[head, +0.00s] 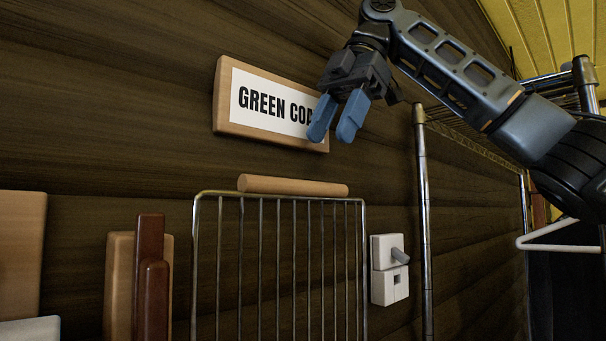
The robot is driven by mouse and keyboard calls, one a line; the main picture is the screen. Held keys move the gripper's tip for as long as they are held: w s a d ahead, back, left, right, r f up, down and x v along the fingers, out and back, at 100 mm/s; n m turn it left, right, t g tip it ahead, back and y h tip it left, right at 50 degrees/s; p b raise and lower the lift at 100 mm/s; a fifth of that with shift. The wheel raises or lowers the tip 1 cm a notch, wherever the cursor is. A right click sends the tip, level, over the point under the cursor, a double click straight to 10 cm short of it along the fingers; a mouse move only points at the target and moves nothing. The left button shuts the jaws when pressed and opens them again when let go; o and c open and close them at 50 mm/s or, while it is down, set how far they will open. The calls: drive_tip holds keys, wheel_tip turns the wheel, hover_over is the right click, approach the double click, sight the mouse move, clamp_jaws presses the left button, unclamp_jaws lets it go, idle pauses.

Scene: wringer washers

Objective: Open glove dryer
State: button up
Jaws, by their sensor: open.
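What looks like the glove dryer is a wire rack (279,262) of upright metal bars, standing against the dark wooden wall in the lower middle of the head view. A round wooden bar (292,186) lies along its top edge. The rack's lower part is cut off by the frame. My gripper (336,122) is open and empty, its two blue fingers pointing down. It is above the wooden bar and apart from it, in front of a sign, and covers the end of the sign's lettering.
The wooden-framed sign (262,105) reads "GREEN COA…". A white switch box with a lever (389,269) is on the wall right of the rack. A metal shelf post (423,220) and a white hanger (545,235) are further right. Brown wooden pieces (151,280) stand at left.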

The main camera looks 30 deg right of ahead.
drive_tip(key=shift+b+x, duration=0.35)
drive_tip(key=shift+x, duration=3.5)
clamp_jaws()
